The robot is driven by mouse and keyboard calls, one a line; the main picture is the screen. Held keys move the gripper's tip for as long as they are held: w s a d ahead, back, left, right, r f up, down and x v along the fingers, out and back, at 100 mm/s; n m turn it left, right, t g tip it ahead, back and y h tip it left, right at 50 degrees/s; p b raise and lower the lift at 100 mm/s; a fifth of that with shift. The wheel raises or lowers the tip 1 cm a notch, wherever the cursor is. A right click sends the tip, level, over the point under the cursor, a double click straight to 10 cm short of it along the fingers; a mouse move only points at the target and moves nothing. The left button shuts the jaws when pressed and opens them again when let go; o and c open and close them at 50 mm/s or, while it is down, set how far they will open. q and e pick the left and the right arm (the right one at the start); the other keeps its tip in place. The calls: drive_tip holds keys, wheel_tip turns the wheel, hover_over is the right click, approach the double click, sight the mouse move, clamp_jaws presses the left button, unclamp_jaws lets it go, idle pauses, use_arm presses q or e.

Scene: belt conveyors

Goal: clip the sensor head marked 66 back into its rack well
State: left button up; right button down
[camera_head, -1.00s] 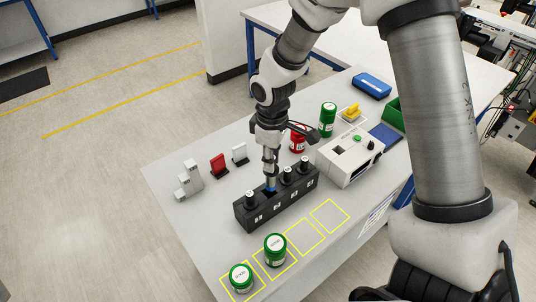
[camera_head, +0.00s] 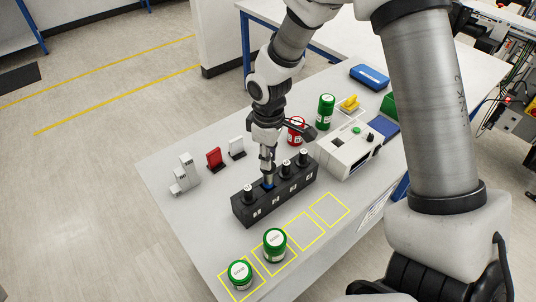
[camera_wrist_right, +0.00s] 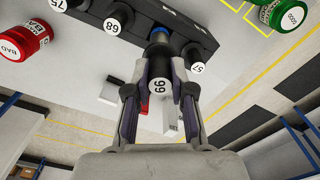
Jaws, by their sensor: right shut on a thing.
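My right gripper (camera_head: 267,174) is shut on the sensor head marked 66 (camera_wrist_right: 160,72), a dark cylinder with a white round label that looks turned in the right wrist view. It points down at the black rack (camera_head: 285,198), at the well between the leftmost head and the other two. A blue band (camera_head: 268,184) shows at its lower end, at the rack's top. I cannot tell how deep it sits. Other heads in the rack include 57 (camera_wrist_right: 197,67) and 68 (camera_wrist_right: 113,26). My left gripper is not in view.
Green jars (camera_head: 275,245) stand in yellow-marked squares in front of the rack. A red jar (camera_head: 296,131), a green jar (camera_head: 326,112) and a white box with knobs (camera_head: 349,152) stand behind and right. Red and white blocks (camera_head: 214,158) stand at left. Two yellow squares are empty.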

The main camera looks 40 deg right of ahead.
sight(268, 176)
drive_tip(key=shift+r+p, duration=0.1)
drive_tip(key=shift+p, duration=0.2)
drive_tip(key=shift+f+b, duration=0.9)
drive_tip(key=shift+f, duration=0.55)
drive_tip(key=shift+f, duration=0.15)
drive_tip(key=shift+f+b, duration=0.7)
drive_tip(key=shift+f, duration=0.4)
drive_tip(key=shift+f, duration=0.2)
drive_tip(key=shift+f+b, duration=0.6)
drive_tip(key=shift+f, duration=0.25)
drive_tip(key=shift+f, duration=0.25)
